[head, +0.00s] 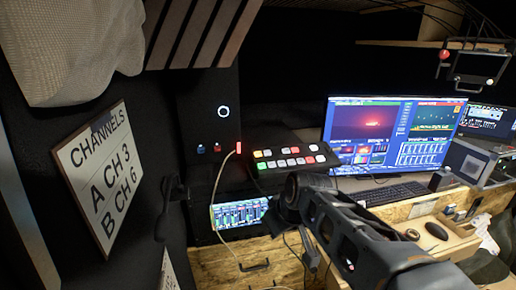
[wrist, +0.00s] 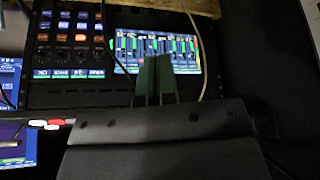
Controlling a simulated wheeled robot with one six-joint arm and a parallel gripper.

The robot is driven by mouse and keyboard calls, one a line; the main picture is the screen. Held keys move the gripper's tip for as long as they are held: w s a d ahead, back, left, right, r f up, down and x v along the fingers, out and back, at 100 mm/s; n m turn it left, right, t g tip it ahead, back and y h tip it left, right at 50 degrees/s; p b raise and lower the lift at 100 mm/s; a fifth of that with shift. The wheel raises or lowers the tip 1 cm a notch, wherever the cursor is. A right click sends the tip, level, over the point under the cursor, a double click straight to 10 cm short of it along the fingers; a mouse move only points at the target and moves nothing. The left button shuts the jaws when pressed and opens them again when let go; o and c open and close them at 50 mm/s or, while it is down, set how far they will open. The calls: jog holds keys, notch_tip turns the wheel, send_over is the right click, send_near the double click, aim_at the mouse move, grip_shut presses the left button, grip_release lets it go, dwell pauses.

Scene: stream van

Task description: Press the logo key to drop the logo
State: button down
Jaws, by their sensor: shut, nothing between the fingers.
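I cannot tell which key is the logo key; no logo label is readable. A dark switcher panel (head: 300,173) with rows of red, white, green and amber keys (head: 290,162) stands left of the monitor in the head view. In the wrist view, a rack unit (wrist: 45,96) carries small lit keys (wrist: 82,45) in white, blue and orange, their labels too small to read. A few white and red keys (wrist: 40,123) show at the lower left there. My gripper (wrist: 157,62) is shut and empty, its green fingers in front of the meter screen (wrist: 125,50). In the head view its fingertips are hidden.
A large monitor (head: 390,135), keyboard (head: 390,195) and mouse (head: 436,230) are on the wooden desk at the right. A pale cable (head: 217,190) hangs in front of the rack; cables also cross the wrist view. A channels sign (head: 100,170) is at the left.

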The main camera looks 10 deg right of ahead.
jog(key=w+r+n+t+y+p, duration=0.2)
jog(key=w+r+n, duration=0.4)
jog(key=w+r, duration=0.3)
jog(key=w+d+r+n+t+y+p, duration=0.1)
jog(key=w+r+n+p, duration=0.4)
jog(key=w, duration=0.9)
notch_tip(320, 180, up, 4)
jog(key=n+t+y, duration=0.1)
jog(key=n, duration=0.1)
jog(key=shift+w+d+n+y, duration=0.25)
jog(key=shift+w+n+y, duration=0.05)
jog(key=shift+w, duration=0.1)
jog(key=shift+f, duration=0.1)
send_over(258, 158)
jog(key=f, duration=0.6)
jog(key=shift+s+d+f+b, duration=0.1)
jog(key=shift+s+f+b, duration=0.2)
jog(key=shift+s+f, duration=0.05)
jog(key=shift+w+f+b, duration=0.25)
jog(key=shift+f+b, duration=0.55)
jog(key=shift+b, duration=0.35)
jog(key=shift+w+f+b, duration=0.2)
jog(key=shift+f+b, duration=0.65)
jog(key=shift+b, duration=0.95)
jog(key=shift+r, duration=0.2)
jog(key=shift+s+r, duration=0.2)
jog(key=shift+r, duration=0.45)
